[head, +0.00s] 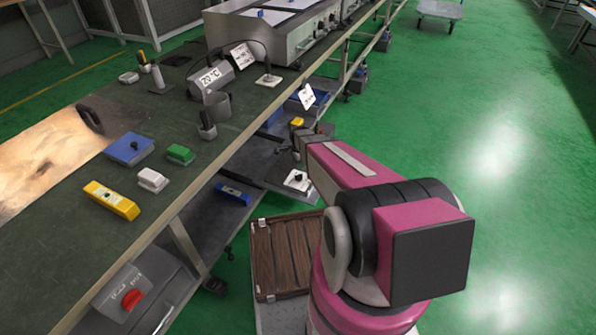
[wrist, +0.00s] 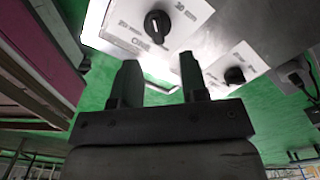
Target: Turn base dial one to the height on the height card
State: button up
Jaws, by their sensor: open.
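In the wrist view a black dial (wrist: 157,26) with a white pointer line sits on a white labelled plate (wrist: 125,20). A second black dial (wrist: 234,75) sits on another white plate to the right. I cannot read which is base dial one. My gripper (wrist: 158,75) is open and empty, its two dark fingertips just below the first dial in the picture, apart from it. In the head view one black dial on a white plate (head: 298,181) shows below the bench edge beside my arm. White cards (head: 307,97) and (head: 243,55) stand near the bench; their writing is too small to read.
The long dark bench (head: 60,245) holds a blue box (head: 129,149), a yellow tool (head: 112,200), a green block (head: 181,154) and a grey 20 °C display (head: 212,78). The green floor (head: 500,180) to the right is clear.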

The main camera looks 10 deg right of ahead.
jog(key=shift+r, duration=1.45)
